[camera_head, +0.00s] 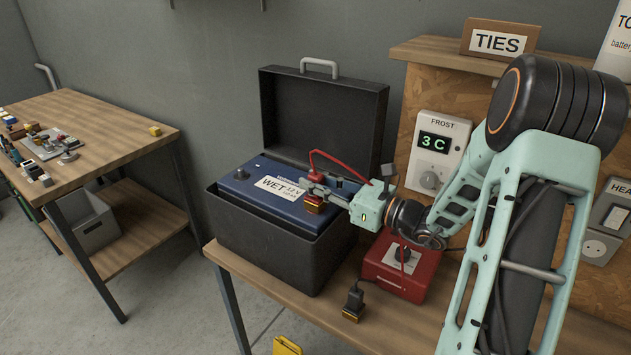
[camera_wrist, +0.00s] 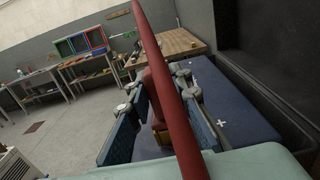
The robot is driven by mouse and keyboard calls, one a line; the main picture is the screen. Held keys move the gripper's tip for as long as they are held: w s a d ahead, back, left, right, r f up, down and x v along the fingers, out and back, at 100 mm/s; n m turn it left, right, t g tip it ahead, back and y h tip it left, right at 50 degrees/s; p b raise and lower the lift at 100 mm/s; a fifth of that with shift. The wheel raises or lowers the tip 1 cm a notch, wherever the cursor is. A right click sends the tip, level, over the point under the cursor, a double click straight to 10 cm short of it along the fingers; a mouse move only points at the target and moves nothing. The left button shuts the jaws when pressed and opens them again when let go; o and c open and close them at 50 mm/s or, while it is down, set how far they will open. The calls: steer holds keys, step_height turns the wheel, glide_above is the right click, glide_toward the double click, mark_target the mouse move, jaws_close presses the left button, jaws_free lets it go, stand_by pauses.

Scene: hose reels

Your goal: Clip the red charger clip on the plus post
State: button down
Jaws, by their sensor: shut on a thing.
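My gripper (camera_head: 318,190) is shut on the red charger clip (camera_head: 314,202), which has copper-coloured jaws pointing down. It holds the clip over the front edge of the blue battery (camera_head: 240,193). In the wrist view the clip (camera_wrist: 158,108) sits between my gripper's two blue-padded fingers (camera_wrist: 155,82). The clip's red cable (camera_head: 340,163) arches above the gripper and crosses the wrist view (camera_wrist: 168,75). A white plus mark (camera_wrist: 222,122) shows on the battery top, right of the fingers. I cannot make out the plus post; the gripper and cable hide part of the battery.
The battery stands in a black box (camera_head: 260,240) with its lid (camera_head: 325,110) open behind. The red charger (camera_head: 402,270) is right of the box. A black clip (camera_head: 354,300) lies on the bench (camera_head: 300,320) in front. A second table (camera_head: 110,130) stands left.

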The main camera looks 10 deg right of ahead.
steer(key=c, duration=1.7)
jaws_free()
